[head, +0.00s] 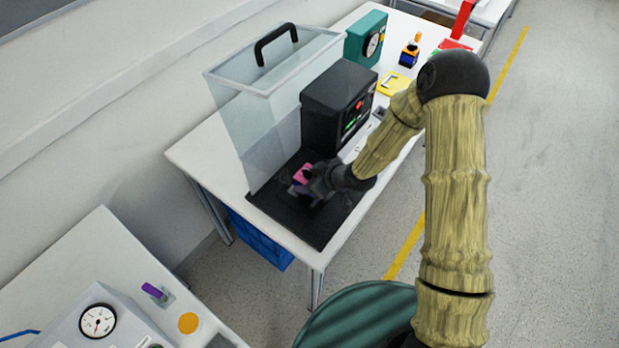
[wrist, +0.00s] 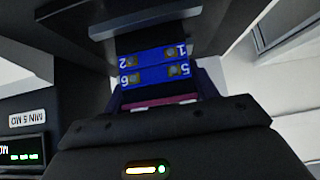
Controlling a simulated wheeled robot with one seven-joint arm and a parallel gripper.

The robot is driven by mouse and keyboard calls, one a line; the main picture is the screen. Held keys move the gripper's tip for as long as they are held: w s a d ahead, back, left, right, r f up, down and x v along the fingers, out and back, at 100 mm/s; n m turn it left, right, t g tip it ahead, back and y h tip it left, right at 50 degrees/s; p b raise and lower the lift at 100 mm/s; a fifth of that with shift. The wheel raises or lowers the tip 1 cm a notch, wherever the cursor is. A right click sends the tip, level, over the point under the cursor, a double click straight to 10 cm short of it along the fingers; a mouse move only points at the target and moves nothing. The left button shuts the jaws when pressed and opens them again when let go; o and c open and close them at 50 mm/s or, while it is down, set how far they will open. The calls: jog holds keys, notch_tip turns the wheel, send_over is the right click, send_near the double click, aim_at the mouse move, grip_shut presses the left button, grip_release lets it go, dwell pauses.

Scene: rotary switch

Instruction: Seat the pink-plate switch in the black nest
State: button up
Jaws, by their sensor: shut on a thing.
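The pink-plate switch shows in the head view as a small pink plate (head: 302,173) at my gripper (head: 308,183). In the wrist view its blue body (wrist: 153,68) shows several numbered terminals, with a strip of the pink plate (wrist: 158,102) below. My gripper is shut on the switch, over a black base plate (head: 328,227) at the near end of the bench. The black nest cannot be made out clearly; my gripper and the switch cover that area. I cannot tell whether the switch touches it.
A black box with a lit display (head: 336,105) stands just behind my gripper. A clear guard with a black handle (head: 276,44) stands to the left. A teal gauge box (head: 366,38) and a yellow piece (head: 394,83) are farther back. A blue crate (head: 258,238) is under the bench.

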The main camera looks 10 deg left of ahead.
jog(key=o, duration=1.1)
jog(key=shift+r, duration=0.1)
jog(key=v, duration=1.2)
jog(key=s+d+r+m+h, duration=0.2)
jog(key=d+r+m+h, duration=0.2)
jog(key=d, duration=0.5)
jog(key=s+d+r+m+h, duration=0.1)
jog(key=d+r+m+h, duration=0.35)
jog(key=d, duration=0.45)
jog(key=s+d+r+m, duration=0.2)
jog(key=s+d+m, duration=0.1)
jog(key=s+m, duration=0.2)
jog(key=shift+s+r+g, duration=0.4)
jog(key=shift+s, duration=0.35)
